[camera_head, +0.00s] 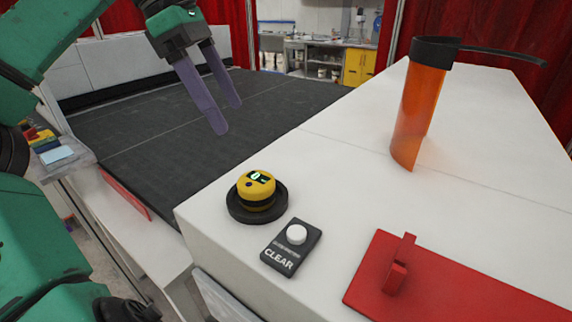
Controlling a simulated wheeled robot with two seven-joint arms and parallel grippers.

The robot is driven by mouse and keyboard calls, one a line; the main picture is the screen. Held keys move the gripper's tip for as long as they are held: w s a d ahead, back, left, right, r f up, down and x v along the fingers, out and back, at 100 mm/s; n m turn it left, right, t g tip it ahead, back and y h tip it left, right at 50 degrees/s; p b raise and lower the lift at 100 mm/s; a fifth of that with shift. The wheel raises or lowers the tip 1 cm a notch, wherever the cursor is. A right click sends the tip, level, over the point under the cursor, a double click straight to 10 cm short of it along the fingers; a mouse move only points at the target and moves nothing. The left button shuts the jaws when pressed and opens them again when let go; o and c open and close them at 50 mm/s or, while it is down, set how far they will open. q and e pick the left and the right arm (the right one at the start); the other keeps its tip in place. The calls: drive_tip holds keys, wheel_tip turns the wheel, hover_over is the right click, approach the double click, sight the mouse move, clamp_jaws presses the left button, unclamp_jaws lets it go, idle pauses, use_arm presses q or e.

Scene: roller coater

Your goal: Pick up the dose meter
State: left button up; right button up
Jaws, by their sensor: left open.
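The dose meter (256,188) is a small round yellow device with a black band and a lit green display on top. It sits upright in a black round base (258,213) near the left corner of the white surface. My left gripper (229,117) has two purple fingers that are apart and empty. It is up and to the left of the dose meter in the picture, over the dark bed, and does not touch it. My right gripper is not in view.
A black CLEAR button box (290,248) lies just right of the dose meter. A red plate with a raised handle (440,285) is at the front right. An orange curved shield with a black top (418,110) stands farther back. The white surface (330,170) between is clear.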

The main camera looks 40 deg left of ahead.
use_arm(q)
hover_over(254, 179)
drive_tip(key=s+a, duration=0.2)
wheel_tip(254, 179, down, 7)
drive_tip(key=shift+a+r, duration=0.1)
drive_tip(key=shift+a, duration=0.05)
drive_tip(key=x, duration=0.6)
drive_tip(key=shift+w+d+r, duration=0.2)
drive_tip(key=shift+w+d, duration=0.05)
drive_tip(key=shift+w, duration=0.15)
drive_tip(key=shift+f, duration=0.3)
drive_tip(key=shift+s, duration=0.1)
drive_tip(key=c, duration=1.5)
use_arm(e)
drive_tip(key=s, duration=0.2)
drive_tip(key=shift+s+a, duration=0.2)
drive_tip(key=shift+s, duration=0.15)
use_arm(q)
drive_tip(key=shift+r, duration=0.1)
